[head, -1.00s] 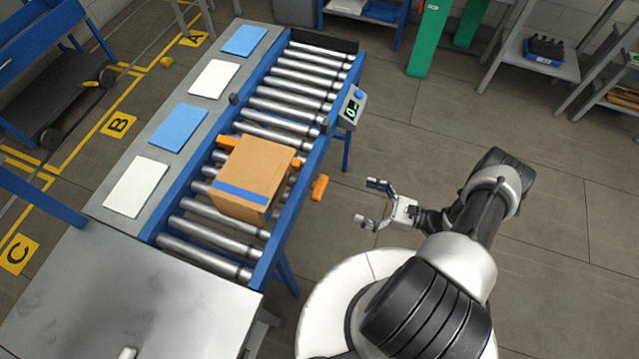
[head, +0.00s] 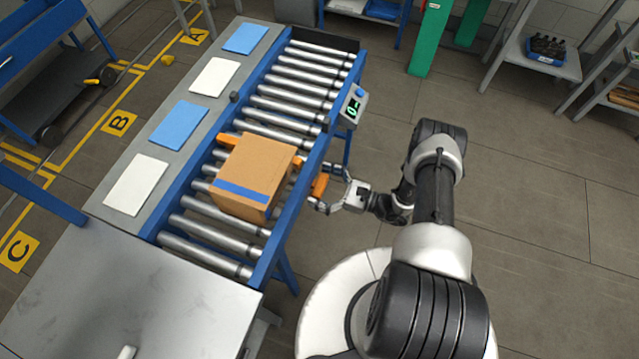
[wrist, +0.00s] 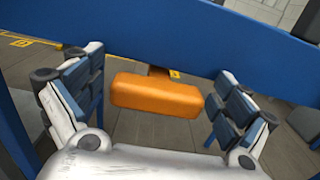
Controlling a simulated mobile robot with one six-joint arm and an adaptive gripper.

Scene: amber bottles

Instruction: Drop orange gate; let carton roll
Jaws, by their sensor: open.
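The cardboard carton (head: 256,170) with a blue stripe sits on the conveyor rollers, against the orange gate (head: 228,140), whose bar shows at its far side. The gate's orange handle (head: 319,186) sticks out past the conveyor's right rail. In the wrist view the handle (wrist: 155,93) lies between my open fingers, in front of the blue rail. My gripper (head: 326,190) is open around the handle, with gaps visible on both sides in the wrist view (wrist: 150,100). The middle of the gate is hidden by the carton.
The roller conveyor (head: 287,106) has bare rollers beyond the carton and a dark end stop (head: 325,40). A small control box (head: 352,107) with a green display is on the right rail. Blue and white sheets lie on the left side panel (head: 148,152).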

